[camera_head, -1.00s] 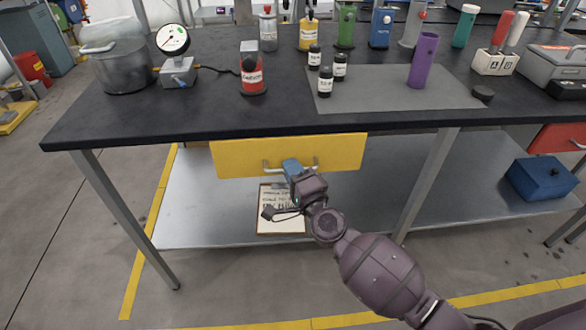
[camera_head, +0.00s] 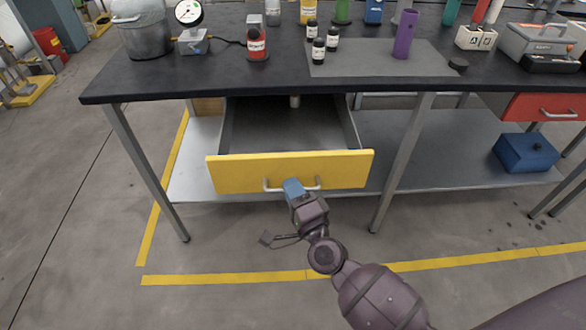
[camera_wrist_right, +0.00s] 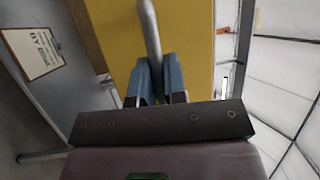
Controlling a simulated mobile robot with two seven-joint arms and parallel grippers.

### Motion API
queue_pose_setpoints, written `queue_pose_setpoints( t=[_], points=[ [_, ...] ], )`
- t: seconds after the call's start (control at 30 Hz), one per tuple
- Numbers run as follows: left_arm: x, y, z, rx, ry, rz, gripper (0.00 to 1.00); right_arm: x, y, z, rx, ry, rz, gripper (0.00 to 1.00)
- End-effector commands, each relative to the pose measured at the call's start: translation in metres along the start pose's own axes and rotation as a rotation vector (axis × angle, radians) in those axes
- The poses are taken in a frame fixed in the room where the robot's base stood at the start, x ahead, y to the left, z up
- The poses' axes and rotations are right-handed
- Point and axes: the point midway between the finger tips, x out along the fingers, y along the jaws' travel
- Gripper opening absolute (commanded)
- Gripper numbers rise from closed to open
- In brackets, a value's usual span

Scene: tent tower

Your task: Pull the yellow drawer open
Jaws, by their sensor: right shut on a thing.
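The yellow drawer (camera_head: 230,174) hangs under the black workbench and stands well out from it, with its grey inside showing. A small light object lies near the back of the drawer, partly hidden by the bench top. My right gripper (camera_head: 293,187) is shut on the metal handle (camera_head: 268,185) at the drawer front. In the right wrist view the blue fingers (camera_wrist_right: 160,82) sit on both sides of the handle bar (camera_wrist_right: 150,30), with the yellow front (camera_wrist_right: 195,35) behind. My left gripper is not in view.
A red drawer (camera_head: 525,106) is at the right. A blue box (camera_head: 525,153) sits on the lower shelf. The floor in front is clear.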

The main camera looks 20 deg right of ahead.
Motion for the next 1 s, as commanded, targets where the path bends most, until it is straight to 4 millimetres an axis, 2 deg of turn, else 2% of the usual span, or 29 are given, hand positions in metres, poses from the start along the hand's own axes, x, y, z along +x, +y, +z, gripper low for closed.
queue_pose_setpoints(
  t=[0.1, 0.6, 0.8, 1.0],
  points=[
    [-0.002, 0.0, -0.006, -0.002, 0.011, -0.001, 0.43, -0.029, -0.008, 0.012, 0.001, 0.001, -0.001, 0.0],
    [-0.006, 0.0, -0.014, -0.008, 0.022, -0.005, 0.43, -0.155, -0.032, 0.063, 0.001, 0.001, 0.002, 0.0],
    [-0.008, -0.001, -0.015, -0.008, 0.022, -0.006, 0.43, -0.196, -0.04, 0.081, 0.001, 0.0, 0.001, 0.0],
    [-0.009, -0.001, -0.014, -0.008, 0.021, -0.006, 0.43, -0.223, -0.045, 0.092, 0.0, 0.001, 0.0, 0.0]
  ],
)
